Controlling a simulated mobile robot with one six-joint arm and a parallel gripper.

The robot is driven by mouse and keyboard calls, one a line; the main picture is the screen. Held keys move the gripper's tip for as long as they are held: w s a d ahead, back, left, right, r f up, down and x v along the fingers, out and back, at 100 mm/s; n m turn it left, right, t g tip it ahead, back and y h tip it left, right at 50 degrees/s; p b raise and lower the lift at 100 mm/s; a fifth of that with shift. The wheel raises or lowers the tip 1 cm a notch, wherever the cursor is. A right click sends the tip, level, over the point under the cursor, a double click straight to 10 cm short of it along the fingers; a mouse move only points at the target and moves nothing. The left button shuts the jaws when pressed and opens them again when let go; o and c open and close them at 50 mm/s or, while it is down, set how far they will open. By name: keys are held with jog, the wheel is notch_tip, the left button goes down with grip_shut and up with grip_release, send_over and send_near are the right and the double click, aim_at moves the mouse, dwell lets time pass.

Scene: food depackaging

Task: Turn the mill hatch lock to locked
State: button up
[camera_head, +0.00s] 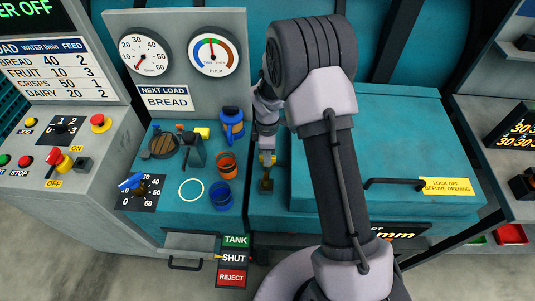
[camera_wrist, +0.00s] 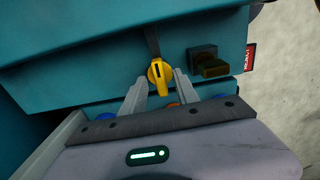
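The yellow hatch lock knob (camera_wrist: 158,74) with a black line on it sits on the teal mill housing in the wrist view. In the head view a little of the yellow lock (camera_head: 266,160) shows below my wrist; my arm hides part of the gripper. The teal hatch (camera_head: 400,140) is closed, with a black handle (camera_head: 394,182) and a yellow "LOCK OFF BEFORE OPENING" label (camera_head: 447,186).
A dark brown block (camera_wrist: 210,63) is right of the knob in the wrist view. Orange (camera_head: 226,165) and blue (camera_head: 220,195) cups and a blue jug (camera_head: 232,123) stand left of my gripper. A control panel (camera_head: 62,150) is further left.

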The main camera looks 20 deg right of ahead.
notch_tip(320, 180, up, 17)
jog(key=p, duration=0.3)
jog(key=shift+f, duration=0.15)
jog(key=s+a+r+m+t+y+b, duration=0.1)
jog(key=s+r+m+t+b, duration=0.15)
jog(key=s+m+b, duration=0.5)
jog(key=s+a+r+m+t+b, duration=0.2)
jog(key=s+r+m+b, duration=0.25)
jog(key=s, duration=0.55)
jog(key=s+a+f+m+t+y+b, duration=0.1)
jog(key=s+f+m+b, duration=0.1)
jog(key=s+f+m, duration=0.2)
jog(key=s+m, duration=0.3)
jog(key=s, duration=0.1)
jog(key=shift+b, duration=0.4)
